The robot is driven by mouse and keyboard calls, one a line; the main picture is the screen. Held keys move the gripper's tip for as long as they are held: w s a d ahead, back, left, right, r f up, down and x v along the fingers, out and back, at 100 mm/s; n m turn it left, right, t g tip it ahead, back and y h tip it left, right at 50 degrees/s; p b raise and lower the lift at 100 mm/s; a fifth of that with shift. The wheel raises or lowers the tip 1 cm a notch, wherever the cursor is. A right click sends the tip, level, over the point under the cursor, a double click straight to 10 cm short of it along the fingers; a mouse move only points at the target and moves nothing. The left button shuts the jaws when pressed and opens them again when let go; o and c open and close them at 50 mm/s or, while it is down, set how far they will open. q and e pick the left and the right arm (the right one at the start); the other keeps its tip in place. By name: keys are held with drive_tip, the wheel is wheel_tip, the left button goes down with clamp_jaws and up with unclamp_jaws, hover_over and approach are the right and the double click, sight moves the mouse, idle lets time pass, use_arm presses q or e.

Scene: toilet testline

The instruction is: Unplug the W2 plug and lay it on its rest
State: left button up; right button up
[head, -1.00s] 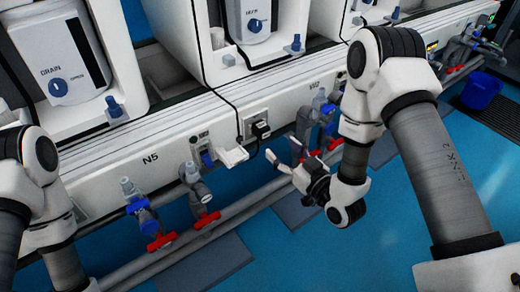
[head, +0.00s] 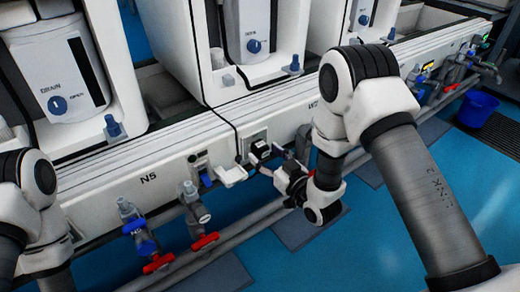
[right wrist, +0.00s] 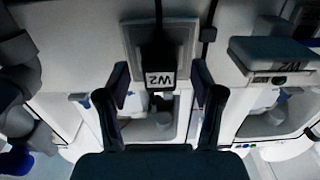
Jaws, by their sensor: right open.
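The W2 plug (head: 260,149) is black with a white label and sits in a socket on the panel of the white bench. In the right wrist view the plug (right wrist: 158,55) and its W2 label show upside down, seated in the grey socket plate (right wrist: 182,32). My right gripper (head: 277,163) is open in front of the plug. In the wrist view its fingers (right wrist: 160,78) stand apart on either side of the label, without visible contact. The rest, a white ledge (head: 231,175), juts out beside the socket and shows marked W2 in the wrist view (right wrist: 272,62). My left gripper is out of view.
A black cord (head: 237,105) runs down the panel by the socket. Valves with red handles (head: 204,242) and a grey pipe (head: 262,215) run below the panel. White drain units stand on the bench above. A blue bucket (head: 477,108) stands at the far right.

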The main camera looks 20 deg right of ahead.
sight(265, 155)
drive_tip(key=shift+x, duration=1)
drive_tip(key=shift+p, duration=0.35)
idle(0.3)
drive_tip(key=shift+r, duration=0.1)
clamp_jaws()
drive_tip(key=shift+s, duration=0.15)
drive_tip(key=shift+p+v, duration=0.6)
drive_tip(key=shift+v, duration=2.3)
